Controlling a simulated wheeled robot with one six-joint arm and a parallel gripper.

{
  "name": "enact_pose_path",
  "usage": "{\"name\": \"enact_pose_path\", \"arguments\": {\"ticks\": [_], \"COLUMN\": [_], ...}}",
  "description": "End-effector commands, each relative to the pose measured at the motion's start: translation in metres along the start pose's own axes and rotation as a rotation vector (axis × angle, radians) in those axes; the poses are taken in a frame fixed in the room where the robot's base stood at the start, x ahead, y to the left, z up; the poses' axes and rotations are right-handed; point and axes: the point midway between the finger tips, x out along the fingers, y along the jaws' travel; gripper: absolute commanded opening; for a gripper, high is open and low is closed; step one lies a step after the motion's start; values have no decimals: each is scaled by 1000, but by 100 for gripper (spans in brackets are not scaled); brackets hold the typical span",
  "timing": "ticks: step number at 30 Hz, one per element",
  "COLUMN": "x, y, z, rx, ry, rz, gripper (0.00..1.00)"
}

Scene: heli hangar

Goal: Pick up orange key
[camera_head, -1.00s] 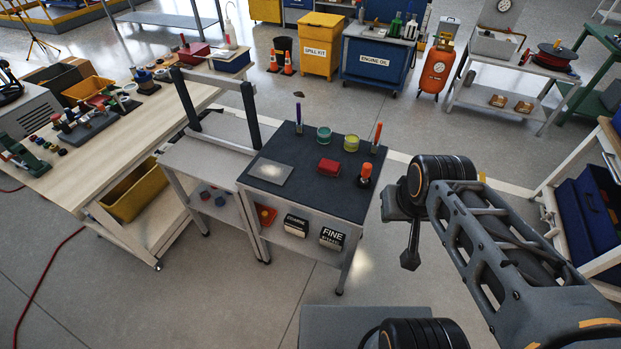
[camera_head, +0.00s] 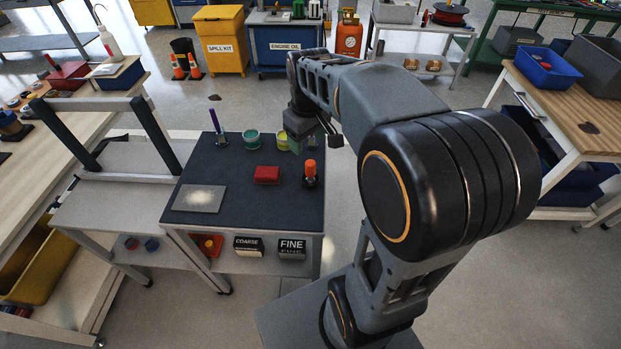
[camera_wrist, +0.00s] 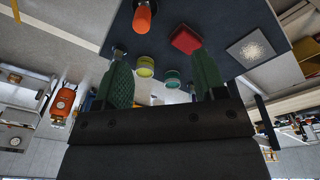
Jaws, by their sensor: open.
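On the dark top of the small workbench (camera_head: 250,205), an orange-topped piece with a black base (camera_head: 310,168) stands upright near the right edge. It also shows at the top of the wrist view (camera_wrist: 143,18). A slim upright orange piece, seen earlier at the back right corner, is now hidden behind my arm in the head view. I cannot tell for sure which is the orange key. My gripper (camera_wrist: 162,70) is open and empty, above the back right part of the bench; the head view mostly hides it.
A red block (camera_head: 267,174), a green tin (camera_head: 251,140), a yellow tin (camera_head: 282,140), a grey plate (camera_head: 199,198) and a purple upright piece (camera_head: 216,122) share the bench top. A dark frame (camera_head: 155,135) rises at its left. Floor is clear to the right.

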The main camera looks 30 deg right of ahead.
Motion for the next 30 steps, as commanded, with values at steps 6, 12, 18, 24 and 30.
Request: {"name": "enact_pose_path", "arguments": {"ticks": [6, 12, 18, 24, 30], "x": [42, 73, 107, 129, 138], "y": [37, 48, 47, 46, 45], "z": [-24, -27, -23, -21, -20], "rx": [-102, -133, -132, -131, -131], "ry": [-74, -93, -93, -92, -91], "rz": [-41, -56, -56, -55, -54], "gripper": [64, 64, 64, 64, 64]}}
